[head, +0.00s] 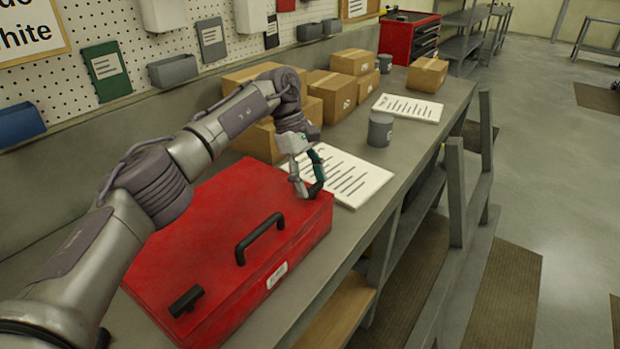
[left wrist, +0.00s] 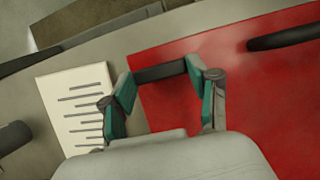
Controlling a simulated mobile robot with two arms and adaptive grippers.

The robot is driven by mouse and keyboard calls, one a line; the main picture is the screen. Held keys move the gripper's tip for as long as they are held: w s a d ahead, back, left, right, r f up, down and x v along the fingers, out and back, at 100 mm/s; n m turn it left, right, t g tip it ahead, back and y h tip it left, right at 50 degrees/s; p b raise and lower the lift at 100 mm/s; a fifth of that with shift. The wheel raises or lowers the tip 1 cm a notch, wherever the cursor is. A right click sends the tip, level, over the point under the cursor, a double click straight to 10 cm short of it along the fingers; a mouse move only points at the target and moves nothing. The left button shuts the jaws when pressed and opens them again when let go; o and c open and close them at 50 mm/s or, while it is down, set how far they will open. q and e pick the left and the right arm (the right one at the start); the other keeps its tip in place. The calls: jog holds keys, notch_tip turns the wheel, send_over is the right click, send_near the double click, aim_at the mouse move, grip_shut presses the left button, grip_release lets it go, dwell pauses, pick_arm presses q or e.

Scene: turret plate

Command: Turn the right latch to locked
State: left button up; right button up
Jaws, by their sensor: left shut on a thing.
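The red toolbox (head: 215,225) lies shut on the workbench, with a black handle (head: 260,238) in the middle of its lid. The left latch, a short black bar (head: 186,301), sits at the lid's near left end. My left gripper (head: 307,188) is down at the lid's far right corner. In the left wrist view its teal-padded fingers (left wrist: 160,80) are shut on the right latch (left wrist: 161,72), a black bar spanning between the fingertips. In the head view the gripper hides most of this latch. My right gripper is not in view.
A printed sheet (head: 347,176) lies just beyond the toolbox, and a grey canister (head: 380,130) stands past it. Cardboard boxes (head: 328,93) stand along the pegboard wall. The bench's front edge runs close beside the toolbox.

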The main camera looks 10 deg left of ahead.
pick_arm(q)
jog(key=o, duration=1.2)
jog(key=shift+c, duration=0.2)
jog(key=shift+w+a+r, duration=0.1)
jog(key=shift+r, duration=0.15)
jog(key=v, duration=0.7)
